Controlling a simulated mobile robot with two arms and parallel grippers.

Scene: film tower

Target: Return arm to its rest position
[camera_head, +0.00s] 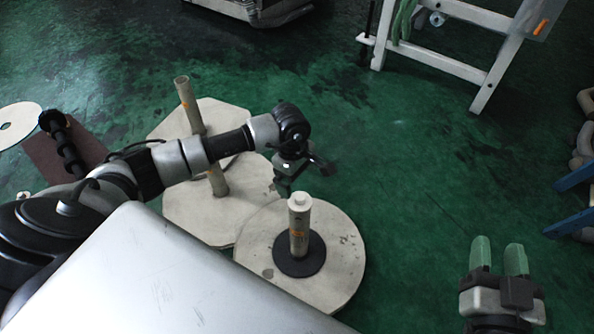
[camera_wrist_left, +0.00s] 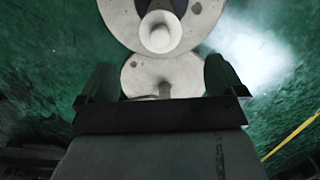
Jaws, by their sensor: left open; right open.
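My left arm (camera_head: 205,152) reaches in from the left over the round platters. Its gripper (camera_head: 290,180) hangs beyond the near post and apart from it, with its fingers partly hidden by the wrist. In the left wrist view the left gripper (camera_wrist_left: 160,82) shows two spread fingers with nothing held between them. My right gripper (camera_head: 498,258) is at the lower right over the green floor, open and empty, its two green fingertips pointing up in the picture.
The near platter (camera_head: 342,250) carries an upright post (camera_head: 299,228) with a black disc (camera_head: 285,262) around its foot. Another platter (camera_head: 185,215) and a further post (camera_head: 187,103) stand behind. A white stand (camera_head: 455,65) is at the upper right. Green floor between is clear.

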